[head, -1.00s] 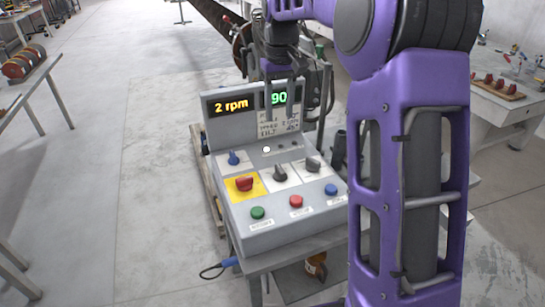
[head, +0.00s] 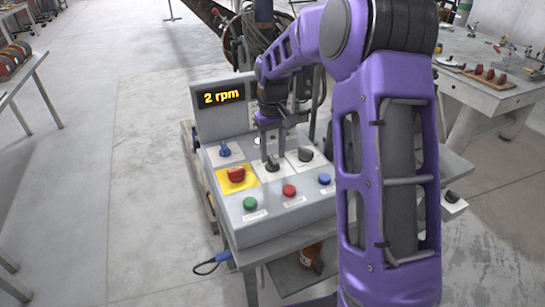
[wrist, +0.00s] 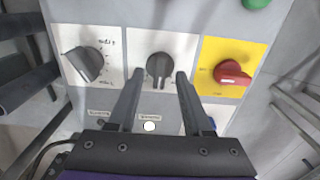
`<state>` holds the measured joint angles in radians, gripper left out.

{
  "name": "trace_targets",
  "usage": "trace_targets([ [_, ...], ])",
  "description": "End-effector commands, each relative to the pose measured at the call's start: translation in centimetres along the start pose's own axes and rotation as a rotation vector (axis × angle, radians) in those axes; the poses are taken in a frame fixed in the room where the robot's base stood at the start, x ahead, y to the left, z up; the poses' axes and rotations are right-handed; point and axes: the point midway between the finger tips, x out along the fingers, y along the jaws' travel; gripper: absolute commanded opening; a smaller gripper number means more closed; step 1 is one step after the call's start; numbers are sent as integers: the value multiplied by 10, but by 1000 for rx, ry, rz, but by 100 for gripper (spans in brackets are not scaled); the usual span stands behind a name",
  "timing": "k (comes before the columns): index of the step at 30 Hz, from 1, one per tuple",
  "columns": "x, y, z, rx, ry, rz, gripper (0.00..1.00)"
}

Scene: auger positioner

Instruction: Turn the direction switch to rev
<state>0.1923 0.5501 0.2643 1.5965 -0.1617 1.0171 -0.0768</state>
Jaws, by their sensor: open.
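The control box (head: 280,206) stands on a grey stand, with a display reading "2 rpm" (head: 221,98). Its panel carries a dark knob on a white plate in the middle (head: 272,163), which also shows in the wrist view (wrist: 159,66). A second grey knob (wrist: 84,64) is beside it, left in the wrist view and right in the head view. Their labels are too small to read surely. My gripper (wrist: 158,80) is open, its fingertips on either side of the middle knob, close to it. I cannot tell whether they touch it. My arm hides the second display.
A red knob on a yellow plate (wrist: 233,73) is close to the right finger in the wrist view. Green (head: 250,203), red (head: 289,190) and blue (head: 324,179) buttons line the front. A small blue knob (head: 224,149) is behind the yellow plate.

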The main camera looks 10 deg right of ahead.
Motion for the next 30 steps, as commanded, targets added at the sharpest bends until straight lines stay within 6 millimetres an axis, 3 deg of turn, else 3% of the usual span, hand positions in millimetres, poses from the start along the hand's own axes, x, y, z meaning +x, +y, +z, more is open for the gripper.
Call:
trace_targets([
  [4, 12, 0, 0, 0, 0, -1, 50],
  [13, 14, 0, 0, 0, 1, -1, 50],
  [14, 14, 0, 0, 0, 1, -1, 48],
  [22, 14, 0, 0, 0, 1, 0, 0],
  [30, 14, 0, 0, 0, 1, 0, 0],
])
